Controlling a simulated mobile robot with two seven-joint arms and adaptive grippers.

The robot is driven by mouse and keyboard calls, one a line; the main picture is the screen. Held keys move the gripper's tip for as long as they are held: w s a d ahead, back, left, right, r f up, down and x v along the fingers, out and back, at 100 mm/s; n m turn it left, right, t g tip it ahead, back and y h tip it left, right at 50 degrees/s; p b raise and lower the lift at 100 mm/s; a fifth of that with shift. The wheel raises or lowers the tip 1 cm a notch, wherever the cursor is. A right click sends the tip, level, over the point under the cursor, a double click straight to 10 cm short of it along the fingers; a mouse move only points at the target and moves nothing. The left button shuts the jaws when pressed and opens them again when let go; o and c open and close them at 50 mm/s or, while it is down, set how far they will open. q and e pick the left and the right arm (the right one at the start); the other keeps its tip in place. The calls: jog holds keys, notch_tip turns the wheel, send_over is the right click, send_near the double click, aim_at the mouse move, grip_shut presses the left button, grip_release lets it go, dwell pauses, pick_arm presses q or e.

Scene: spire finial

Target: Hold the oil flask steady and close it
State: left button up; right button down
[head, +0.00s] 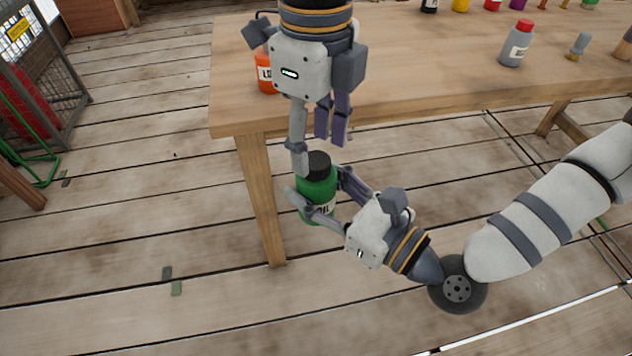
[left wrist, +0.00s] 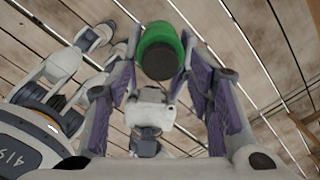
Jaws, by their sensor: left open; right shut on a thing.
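The oil flask (head: 318,190) is a green bottle with a label, partly covered by fingers. A black cap (head: 319,163) sits on its top; I cannot tell how tightly. My right gripper (head: 322,197) is shut around the flask's body and holds it nearly upright in the air in front of the table. My left gripper (head: 317,153) points down from above, its fingers spread at the cap, one close to its left side. In the left wrist view, the flask (left wrist: 160,38) and dark cap (left wrist: 160,62) show between my open left fingers (left wrist: 160,75).
The wooden table (head: 400,70) stands behind, its front leg (head: 260,200) close to the flask. An orange bottle (head: 265,72), a grey bottle with a red cap (head: 516,45) and several small bottles stand on it. A wire cage (head: 40,60) is at far left. The plank floor is mostly clear.

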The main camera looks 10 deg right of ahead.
aim_at(316, 189)
pick_arm(q)
jog(key=shift+f, duration=1.3)
